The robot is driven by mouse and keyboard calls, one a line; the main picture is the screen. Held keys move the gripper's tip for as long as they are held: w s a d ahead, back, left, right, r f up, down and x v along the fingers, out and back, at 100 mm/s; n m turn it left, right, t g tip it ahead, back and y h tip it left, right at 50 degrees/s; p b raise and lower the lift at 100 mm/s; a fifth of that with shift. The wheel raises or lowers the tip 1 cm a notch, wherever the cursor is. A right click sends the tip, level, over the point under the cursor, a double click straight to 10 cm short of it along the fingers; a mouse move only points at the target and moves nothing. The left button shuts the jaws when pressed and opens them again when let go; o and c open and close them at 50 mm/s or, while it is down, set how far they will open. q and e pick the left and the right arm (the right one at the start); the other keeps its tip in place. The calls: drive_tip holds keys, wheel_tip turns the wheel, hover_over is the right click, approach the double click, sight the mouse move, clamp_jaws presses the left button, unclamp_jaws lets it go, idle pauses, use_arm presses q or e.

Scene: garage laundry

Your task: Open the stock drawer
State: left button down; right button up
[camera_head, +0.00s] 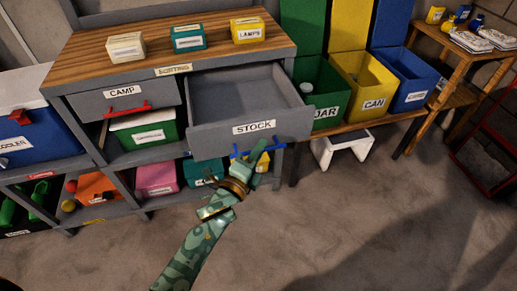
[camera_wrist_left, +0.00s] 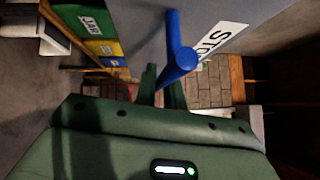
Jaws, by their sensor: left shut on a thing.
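The stock drawer (camera_head: 238,105) is pulled far out of the grey bench, and its inside looks empty. Its front bears a STOCK label, which also shows in the left wrist view (camera_wrist_left: 217,40). A blue bar handle (camera_head: 272,147) sits below the label. My left gripper (camera_head: 256,160) is at this handle, in front of the drawer. In the left wrist view the fingers of my left gripper (camera_wrist_left: 162,88) are shut on the blue handle (camera_wrist_left: 178,62). My right gripper is in neither view.
The CAMP drawer (camera_head: 124,97) with a red handle is shut at the left. Green (camera_head: 321,92), yellow (camera_head: 364,81) and blue (camera_head: 405,78) bins stand at the right. A white step stool (camera_head: 341,146) stands below them. The floor (camera_head: 330,225) in front is clear.

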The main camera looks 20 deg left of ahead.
use_arm(q)
drive_tip(key=c, duration=1.5)
unclamp_jaws()
drive_tip(key=shift+c, duration=0.2)
drive_tip(key=shift+o, duration=0.2)
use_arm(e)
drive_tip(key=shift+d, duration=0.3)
use_arm(q)
drive_tip(key=shift+s, duration=0.1)
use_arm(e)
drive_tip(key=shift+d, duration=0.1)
